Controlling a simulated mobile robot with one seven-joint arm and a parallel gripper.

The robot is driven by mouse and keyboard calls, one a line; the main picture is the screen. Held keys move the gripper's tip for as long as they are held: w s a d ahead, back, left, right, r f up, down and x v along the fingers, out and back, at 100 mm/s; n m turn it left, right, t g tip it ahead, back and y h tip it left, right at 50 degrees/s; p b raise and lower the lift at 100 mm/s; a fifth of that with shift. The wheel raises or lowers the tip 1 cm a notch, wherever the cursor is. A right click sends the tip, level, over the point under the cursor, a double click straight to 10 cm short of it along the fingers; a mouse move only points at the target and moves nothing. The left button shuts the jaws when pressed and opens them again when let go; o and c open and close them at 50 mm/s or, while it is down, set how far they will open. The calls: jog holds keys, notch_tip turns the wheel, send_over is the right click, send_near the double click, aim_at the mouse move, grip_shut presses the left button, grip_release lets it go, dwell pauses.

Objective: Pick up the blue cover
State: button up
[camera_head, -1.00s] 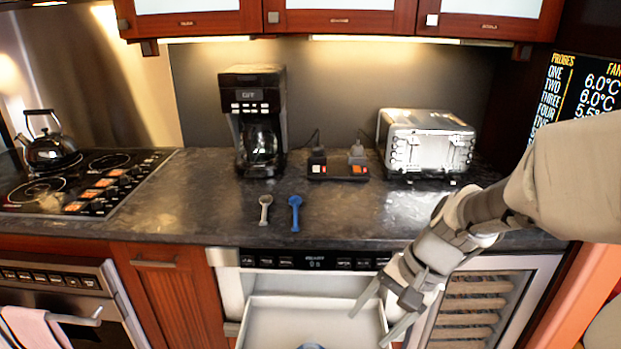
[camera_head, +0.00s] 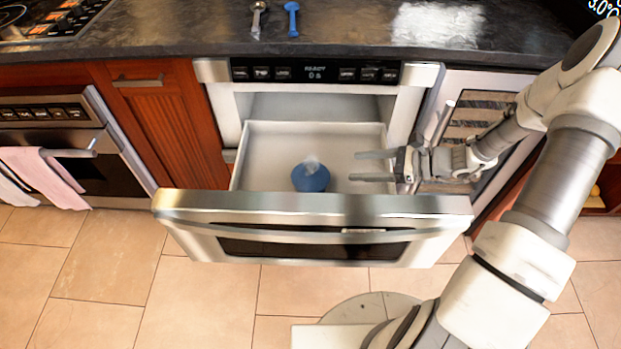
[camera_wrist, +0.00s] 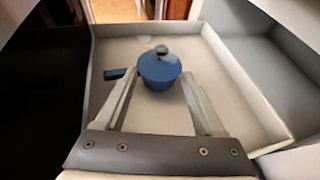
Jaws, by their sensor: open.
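A round blue cover (camera_head: 311,178) with a knob on top sits in the pulled-out microwave drawer (camera_head: 255,160). In the wrist view the cover (camera_wrist: 160,64) shows a dark knob, on a blue pot body (camera_wrist: 158,84) with a short dark handle (camera_wrist: 116,74) to the left. My gripper (camera_head: 357,166) is inside the drawer opening, to the right of the cover, with its fingers pointing left. The fingers are apart and empty. In the wrist view the cover lies between and beyond the fingertips of my gripper (camera_wrist: 160,73). No contact is clear.
The drawer's steel front (camera_head: 310,215) with its handle bar stands in front of the cover, and its walls surround it. The dark counter (camera_head: 180,30) is above, holding a grey spoon (camera_head: 257,18) and a blue spoon (camera_head: 291,18). Open floor lies in front.

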jog(key=b, duration=0.4)
send_near(301, 171)
jog(key=a, duration=0.3)
jog(key=w+a, duration=0.1)
jog(key=shift+a+f, duration=0.25)
jog(key=shift+f, duration=0.05)
jog(key=b+x, duration=0.2)
jog(key=x, duration=0.3)
jog(key=shift+w+f, duration=0.1)
jog(key=shift+w, duration=0.05)
jog(key=shift+c, duration=0.3)
grip_shut()
